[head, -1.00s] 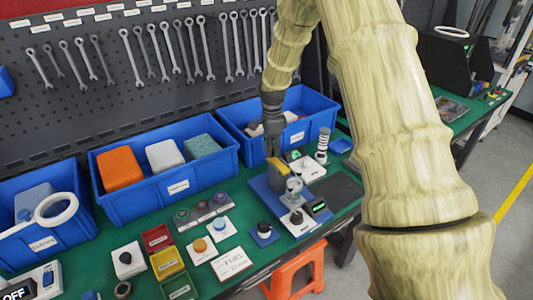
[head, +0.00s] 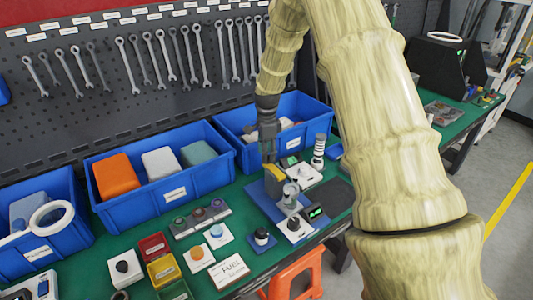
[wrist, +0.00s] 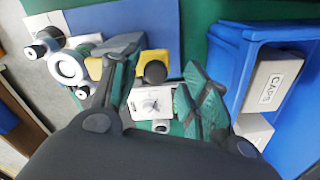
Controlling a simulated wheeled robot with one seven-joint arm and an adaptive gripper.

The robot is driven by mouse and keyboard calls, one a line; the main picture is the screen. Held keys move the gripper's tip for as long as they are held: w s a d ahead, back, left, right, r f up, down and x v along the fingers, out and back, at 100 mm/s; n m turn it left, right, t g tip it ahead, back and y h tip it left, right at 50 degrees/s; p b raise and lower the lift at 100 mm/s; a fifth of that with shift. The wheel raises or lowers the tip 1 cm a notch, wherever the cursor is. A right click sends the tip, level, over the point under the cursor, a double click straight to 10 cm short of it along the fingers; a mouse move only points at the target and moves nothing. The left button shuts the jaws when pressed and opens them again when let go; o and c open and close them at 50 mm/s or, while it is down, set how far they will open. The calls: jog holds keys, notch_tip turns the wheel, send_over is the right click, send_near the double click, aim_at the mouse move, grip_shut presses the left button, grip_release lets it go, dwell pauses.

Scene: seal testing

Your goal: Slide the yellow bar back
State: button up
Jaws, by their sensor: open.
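The yellow bar (head: 274,173) sits on top of a grey block at the back of the blue test plate (head: 262,200). In the wrist view the yellow bar (wrist: 156,60) is partly hidden by a black knob and by my left finger. My gripper (head: 268,158) points down just above and behind the bar in the head view. In the wrist view my gripper (wrist: 160,85) has its fingers spread, with nothing held between them. The left finger overlaps the bar in the picture; I cannot tell whether it touches.
A clear cylinder (head: 291,194) stands on the plate in front of the bar. A white knob unit (wrist: 152,102) shows between the fingers. A blue caps bin (wrist: 231,62) stands close on the right in the wrist view. A striped post (head: 319,150) stands right of the plate.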

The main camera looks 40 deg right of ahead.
notch_tip(320, 180, up, 12)
jog(key=shift+f, duration=0.25)
dwell(0.6)
